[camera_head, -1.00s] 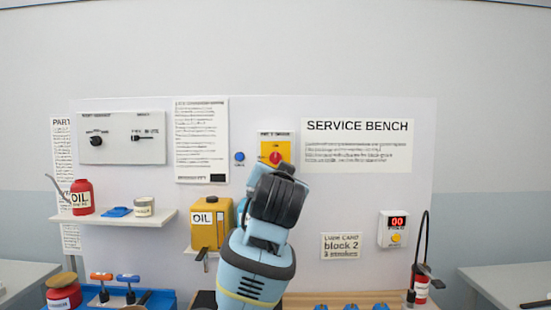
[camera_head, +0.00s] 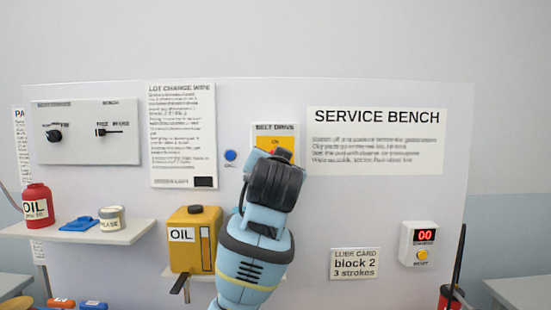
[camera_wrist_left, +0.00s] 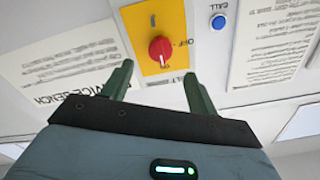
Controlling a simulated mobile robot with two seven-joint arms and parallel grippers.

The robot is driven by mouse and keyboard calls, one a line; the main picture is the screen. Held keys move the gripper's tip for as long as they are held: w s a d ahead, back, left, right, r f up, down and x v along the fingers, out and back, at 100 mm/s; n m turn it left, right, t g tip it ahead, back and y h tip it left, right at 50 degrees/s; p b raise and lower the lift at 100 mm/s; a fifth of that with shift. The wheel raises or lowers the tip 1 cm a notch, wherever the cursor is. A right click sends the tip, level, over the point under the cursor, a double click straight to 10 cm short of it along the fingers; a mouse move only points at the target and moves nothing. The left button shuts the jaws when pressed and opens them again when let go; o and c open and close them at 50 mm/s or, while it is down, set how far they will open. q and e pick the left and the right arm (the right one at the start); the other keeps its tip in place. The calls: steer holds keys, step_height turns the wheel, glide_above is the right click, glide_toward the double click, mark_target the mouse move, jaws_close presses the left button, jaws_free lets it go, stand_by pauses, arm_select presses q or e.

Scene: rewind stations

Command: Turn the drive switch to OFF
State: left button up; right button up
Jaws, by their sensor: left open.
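The drive switch is a red knob (camera_wrist_left: 160,49) on a yellow plate (camera_wrist_left: 150,22), marked ON and OFF. In the left wrist view the knob's pale pointer mark appears to be at ON. In the head view the yellow plate (camera_head: 274,140) sits under a "BELT DRIVE" label, and my left arm covers most of the knob. My left gripper (camera_wrist_left: 157,72) is open and empty, its fingertips short of the knob and spread to either side of it. In the head view its fingers are hidden behind my wrist. My right gripper is not in view.
A blue CALL button (camera_head: 230,155) is left of the switch; a text sheet (camera_head: 182,130) is beyond it. The yellow oil can (camera_head: 195,240) stands low beside my arm. The SERVICE BENCH sign (camera_head: 375,140) is right. A red-display counter box (camera_head: 418,245) hangs lower right.

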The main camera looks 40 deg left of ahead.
arm_select(q)
steer(key=shift+x, duration=3.8)
steer(key=shift+c, duration=0.3)
steer(key=c, duration=0.9)
steer(key=shift+c, duration=0.2)
